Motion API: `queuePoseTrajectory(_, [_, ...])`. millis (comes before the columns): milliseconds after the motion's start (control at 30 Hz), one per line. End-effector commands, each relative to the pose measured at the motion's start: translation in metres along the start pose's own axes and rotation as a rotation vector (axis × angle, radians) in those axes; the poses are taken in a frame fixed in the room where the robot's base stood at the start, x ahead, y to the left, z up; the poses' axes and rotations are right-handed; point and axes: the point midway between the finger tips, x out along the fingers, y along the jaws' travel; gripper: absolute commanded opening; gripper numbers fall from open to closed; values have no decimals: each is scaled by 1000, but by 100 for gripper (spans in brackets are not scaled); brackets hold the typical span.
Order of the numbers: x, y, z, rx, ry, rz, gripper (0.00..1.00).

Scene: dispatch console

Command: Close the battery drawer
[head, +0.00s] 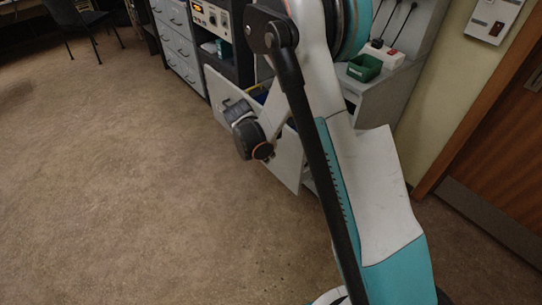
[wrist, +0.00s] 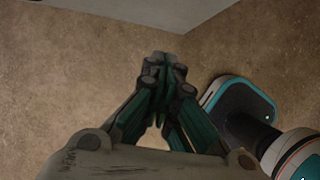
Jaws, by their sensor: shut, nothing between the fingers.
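The battery drawer (head: 286,165) stands pulled out from the grey console, its pale front panel facing the open floor. Blue and yellow contents show just behind its top edge. My arm crosses in front and hides much of the drawer. My wrist is in front of the panel in the head view; the fingers cannot be made out there. In the wrist view my gripper (wrist: 160,62) is shut and empty, fingertips together near the lower edge of a pale grey panel (wrist: 130,10), which looks like the drawer front. I cannot tell whether they touch.
The console (head: 372,100) carries a green bin (head: 364,68) and levers. Grey drawer cabinets (head: 180,45) stand at the back left, with a dark chair (head: 82,20) beyond. A brown door (head: 505,150) is at the right. The carpet (head: 120,190) on the left is clear.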

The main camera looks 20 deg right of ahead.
Motion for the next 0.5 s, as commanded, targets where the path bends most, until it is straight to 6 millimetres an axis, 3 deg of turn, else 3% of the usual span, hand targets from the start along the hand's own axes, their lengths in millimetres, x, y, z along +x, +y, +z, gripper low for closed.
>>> queuePoseTrajectory(400, [85, 1, -1, 3, 1, 1, 0])
queuePoseTrajectory(500, [89, 0, 14, 5, 1, 0, 0])
